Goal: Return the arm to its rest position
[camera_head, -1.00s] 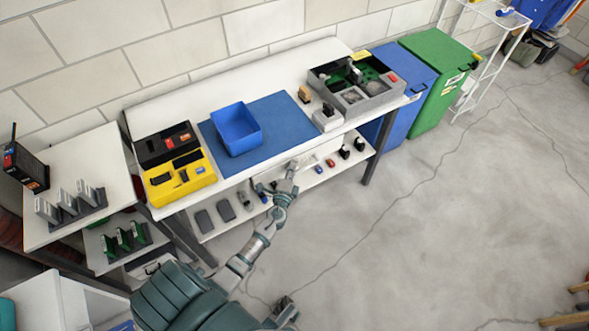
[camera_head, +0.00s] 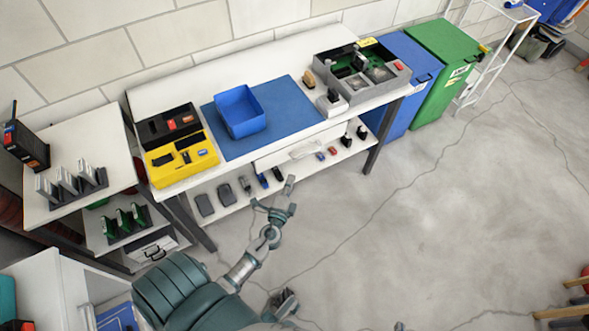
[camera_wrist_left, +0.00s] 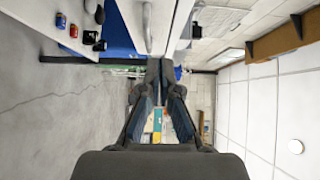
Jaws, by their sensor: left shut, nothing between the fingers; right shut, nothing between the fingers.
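My left arm reaches up from the bottom of the head view. Its left gripper (camera_head: 290,183) is in front of the table's lower shelf, over the floor and below the tabletop. In the left wrist view the left gripper's two fingers (camera_wrist_left: 160,68) come together with nothing between them.
The white table (camera_head: 300,55) holds a blue bin (camera_head: 240,112), a yellow case (camera_head: 182,160) and a grey parts box (camera_head: 362,75). Its lower shelf (camera_head: 235,200) carries several small items. Blue and green bins stand at its right.

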